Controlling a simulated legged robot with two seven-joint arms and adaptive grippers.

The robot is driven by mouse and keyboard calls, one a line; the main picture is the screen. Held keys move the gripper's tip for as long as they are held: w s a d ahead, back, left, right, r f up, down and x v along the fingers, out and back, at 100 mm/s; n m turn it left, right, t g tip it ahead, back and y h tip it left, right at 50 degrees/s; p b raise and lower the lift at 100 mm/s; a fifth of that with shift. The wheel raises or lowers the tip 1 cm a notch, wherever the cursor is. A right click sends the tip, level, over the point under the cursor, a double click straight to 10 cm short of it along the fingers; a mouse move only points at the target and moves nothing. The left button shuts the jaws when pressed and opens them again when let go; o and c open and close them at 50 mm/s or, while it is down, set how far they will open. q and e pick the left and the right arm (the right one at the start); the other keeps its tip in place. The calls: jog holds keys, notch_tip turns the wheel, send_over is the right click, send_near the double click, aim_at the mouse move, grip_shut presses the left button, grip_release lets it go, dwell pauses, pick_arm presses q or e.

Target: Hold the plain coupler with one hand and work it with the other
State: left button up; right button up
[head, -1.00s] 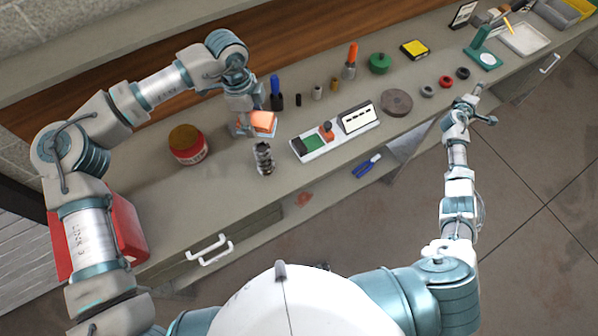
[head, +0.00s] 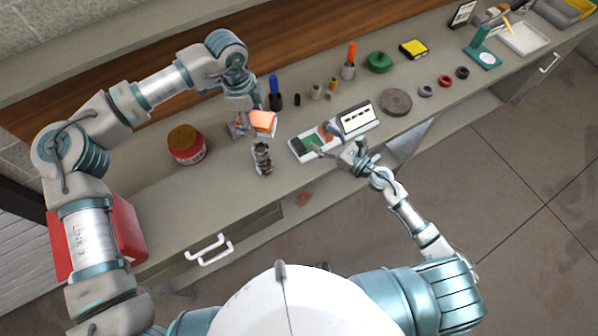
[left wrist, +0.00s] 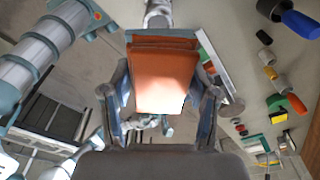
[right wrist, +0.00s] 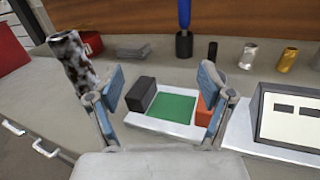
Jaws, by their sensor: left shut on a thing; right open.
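My left gripper (head: 246,124) is shut on an orange block (head: 262,122), held above the bench; the block (left wrist: 165,78) fills the space between the fingers in the left wrist view. My right gripper (head: 338,151) is open and empty, above the front of the white tray; its fingers (right wrist: 163,84) frame the tray in the right wrist view. No part is labelled plain coupler. Small silver (right wrist: 248,56), brass (right wrist: 287,60) and dark (right wrist: 212,51) cylinders stand at the back; I cannot tell whether one is the coupler. A mottled metal cylinder (head: 262,158) stands upright near the front.
A red tin (head: 187,145) is at left. A grey disc (head: 396,102) lies to the right. Bench is clear at front left.

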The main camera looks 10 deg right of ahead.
aim_at(270, 162)
jog(key=s+a+f+n+g+y, duration=0.1)
jog(key=s+a, duration=0.1)
jog(key=a, duration=0.1)
jog(key=s+a+f+n+g+y, duration=0.1)
jog(key=s+a, duration=0.2)
jog(key=s+a+f+n+g, duration=0.1)
jog(key=s+a, duration=0.2)
jog(key=a, duration=0.1)
jog(key=shift+f+n+g+y, duration=0.3)
jog(key=shift+y, duration=0.1)
jog(key=x, duration=1)
jog(key=shift+w, duration=0.25)
jog(key=shift+w+a, duration=0.3)
jog(key=shift+a, duration=0.35)
jog(key=shift+d, duration=0.15)
jog(key=c, duration=1.4)
